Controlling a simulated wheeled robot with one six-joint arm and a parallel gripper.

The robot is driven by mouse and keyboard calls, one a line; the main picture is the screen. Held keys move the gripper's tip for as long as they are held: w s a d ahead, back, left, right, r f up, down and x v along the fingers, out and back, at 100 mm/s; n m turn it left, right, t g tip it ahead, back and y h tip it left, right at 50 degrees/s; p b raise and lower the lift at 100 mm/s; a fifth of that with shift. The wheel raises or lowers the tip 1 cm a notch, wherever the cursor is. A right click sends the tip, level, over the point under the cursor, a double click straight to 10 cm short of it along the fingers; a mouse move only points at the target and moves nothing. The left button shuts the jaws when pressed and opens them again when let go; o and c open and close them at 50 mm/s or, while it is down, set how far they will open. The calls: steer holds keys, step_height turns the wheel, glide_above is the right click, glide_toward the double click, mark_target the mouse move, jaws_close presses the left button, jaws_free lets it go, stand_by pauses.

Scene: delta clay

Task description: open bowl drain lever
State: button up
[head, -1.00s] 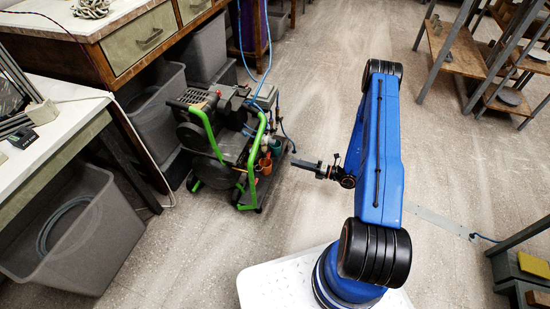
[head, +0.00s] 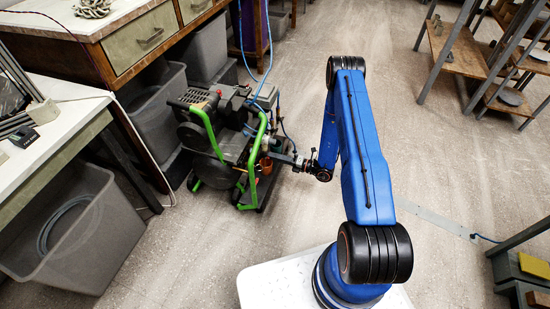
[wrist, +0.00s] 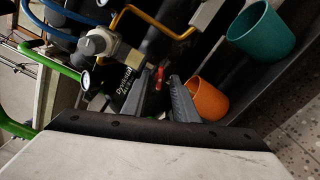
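A small red lever (wrist: 158,78), the only lever-like part I can make out, shows in the wrist view beside a dark labelled cylinder (wrist: 127,88) below a metal fitting. I cannot tell for certain that it is the bowl drain lever. My gripper (wrist: 163,75) is open, with its two grey fingers apart. The lever lies between or just beyond the fingertips; contact cannot be told. In the head view my gripper (head: 284,158) reaches the right side of the green-framed compressor (head: 206,140). The lever is not distinguishable there.
An orange cup (wrist: 207,98) is close to the right finger, and a teal cup (wrist: 260,32) is farther right. Grey bins (head: 75,230) stand left.

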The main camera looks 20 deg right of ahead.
jaws_close()
stand_by(0.3)
steer(key=n, duration=1.3)
steer(key=shift+n, duration=0.3)
stand_by(0.5)
jaws_free()
